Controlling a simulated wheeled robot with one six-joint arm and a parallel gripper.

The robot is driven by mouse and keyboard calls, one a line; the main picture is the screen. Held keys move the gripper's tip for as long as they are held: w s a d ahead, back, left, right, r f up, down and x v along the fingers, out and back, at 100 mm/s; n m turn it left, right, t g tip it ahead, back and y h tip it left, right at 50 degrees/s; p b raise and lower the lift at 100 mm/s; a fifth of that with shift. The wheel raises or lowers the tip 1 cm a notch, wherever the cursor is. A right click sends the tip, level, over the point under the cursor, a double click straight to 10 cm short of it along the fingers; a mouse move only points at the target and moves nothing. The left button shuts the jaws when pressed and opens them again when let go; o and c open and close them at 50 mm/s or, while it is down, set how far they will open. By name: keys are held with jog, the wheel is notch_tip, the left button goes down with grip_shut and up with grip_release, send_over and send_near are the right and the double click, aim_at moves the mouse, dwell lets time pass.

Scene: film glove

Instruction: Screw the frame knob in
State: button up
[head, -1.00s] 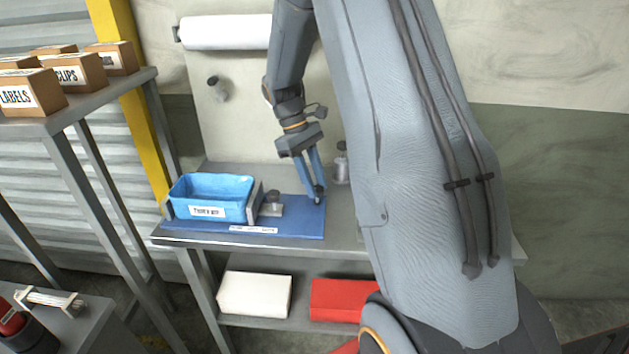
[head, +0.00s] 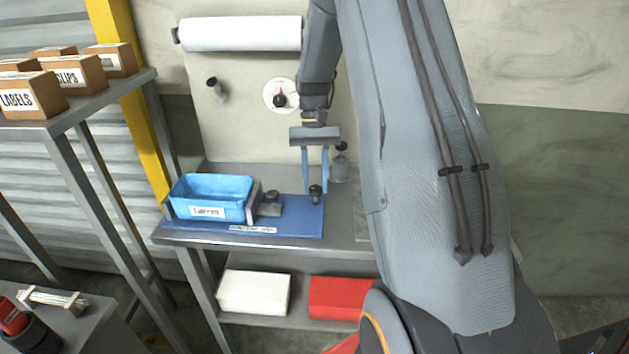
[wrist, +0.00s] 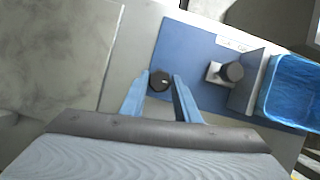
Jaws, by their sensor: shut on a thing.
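A dark round knob (head: 316,191) is at the right end of the blue mat (head: 292,226). My gripper (head: 315,188) points down with its two blue fingers around this knob, shut on it. In the wrist view the knob (wrist: 161,80) shows between the fingertips (wrist: 161,78). A second dark knob (head: 272,196) sits on a grey block beside a metal upright, left of my gripper; it also shows in the wrist view (wrist: 232,71). The underside of the held knob is hidden, so I cannot tell whether it touches the mat.
A blue labelled bin (head: 212,211) stands at the mat's left end, against the upright. A grey bottle (head: 340,167) stands behind my gripper.

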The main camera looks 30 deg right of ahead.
jog(key=shift+w+d+r+m+t, duration=0.15)
jog(key=shift+m+t, duration=0.15)
jog(key=shift+m, duration=0.4)
jog(key=shift+y, duration=0.3)
jog(key=o, duration=1.1)
jog(key=shift+c, duration=0.2)
